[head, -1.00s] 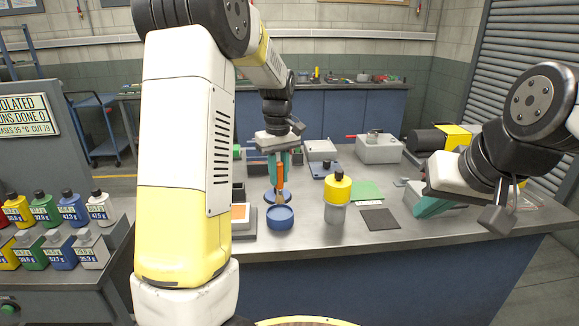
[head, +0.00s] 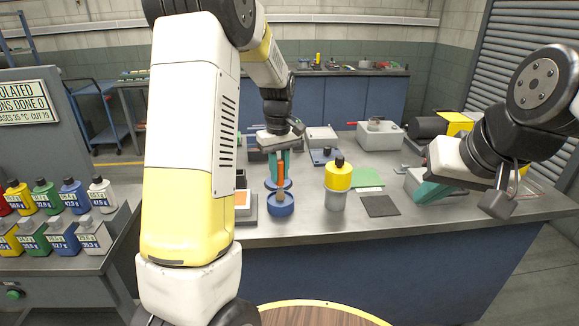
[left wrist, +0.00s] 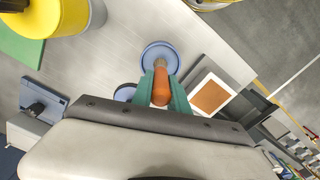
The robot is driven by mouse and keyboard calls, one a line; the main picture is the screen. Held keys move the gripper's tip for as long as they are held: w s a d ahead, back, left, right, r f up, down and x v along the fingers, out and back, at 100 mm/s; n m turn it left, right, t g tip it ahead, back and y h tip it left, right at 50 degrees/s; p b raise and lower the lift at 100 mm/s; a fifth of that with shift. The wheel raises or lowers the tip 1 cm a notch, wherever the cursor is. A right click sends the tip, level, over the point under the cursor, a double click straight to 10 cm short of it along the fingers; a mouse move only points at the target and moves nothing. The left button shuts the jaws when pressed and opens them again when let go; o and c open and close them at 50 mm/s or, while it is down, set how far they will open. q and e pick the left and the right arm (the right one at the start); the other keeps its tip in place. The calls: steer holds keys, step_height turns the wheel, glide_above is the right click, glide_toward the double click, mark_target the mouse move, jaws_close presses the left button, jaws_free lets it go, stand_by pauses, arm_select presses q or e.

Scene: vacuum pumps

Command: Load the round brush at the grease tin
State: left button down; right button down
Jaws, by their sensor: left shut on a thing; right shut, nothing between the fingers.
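The round brush (head: 281,176) has an orange handle and stands upright in my left gripper (head: 278,165), which is shut on the handle. Its lower end is at the blue grease tin (head: 281,207) on the bench. In the left wrist view the orange handle of the brush (left wrist: 161,88) sits between the teal fingers, and its pale tip end lies over the blue tin (left wrist: 150,55). Whether the bristles touch the grease is hidden. My right gripper (head: 436,190) is shut and empty over the right part of the bench.
A green mat (head: 368,178) and a dark pad (head: 380,206) lie further right. A tray with an orange square (head: 243,206) is left of the tin. Several bottles stand on the left bench.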

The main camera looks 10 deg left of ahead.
mark_target(279, 160)
arm_select(q)
steer(key=shift+f, duration=0.6)
stand_by(1.4)
steer(key=shift+r, duration=0.1)
steer(key=shift+r, duration=3.45)
